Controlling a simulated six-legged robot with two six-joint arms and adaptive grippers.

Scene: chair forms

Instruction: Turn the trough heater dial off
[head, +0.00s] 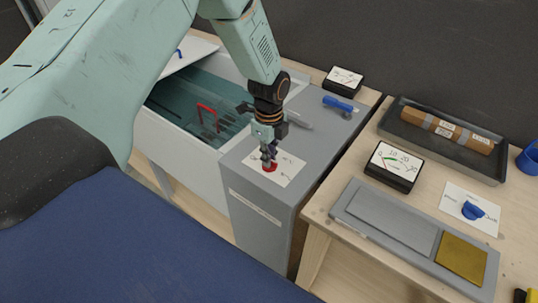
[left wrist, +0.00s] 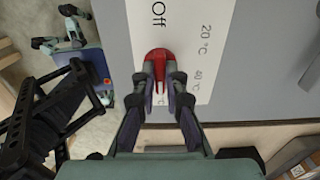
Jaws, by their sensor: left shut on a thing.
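The red dial (head: 269,168) sits on a white label card (head: 289,172) on top of the grey heater box (head: 258,207) at the end of the trough. My left gripper (head: 267,154) points down and is shut on the dial. In the left wrist view the fingers (left wrist: 162,88) lie on both sides of the red dial (left wrist: 158,54). The card there reads "Off" at the top, with "20 °C" and "40 °C" to the right. The fingers partly cover the dial, so I cannot tell its exact setting. My right gripper is not in view.
The water-filled trough (head: 185,100) lies left of the box, with a red bent piece (head: 207,112) in it. A blue-handled part (head: 340,103) lies behind the dial. The right bench holds a gauge (head: 394,166), a tray (head: 408,130) and a blue knob (head: 472,210).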

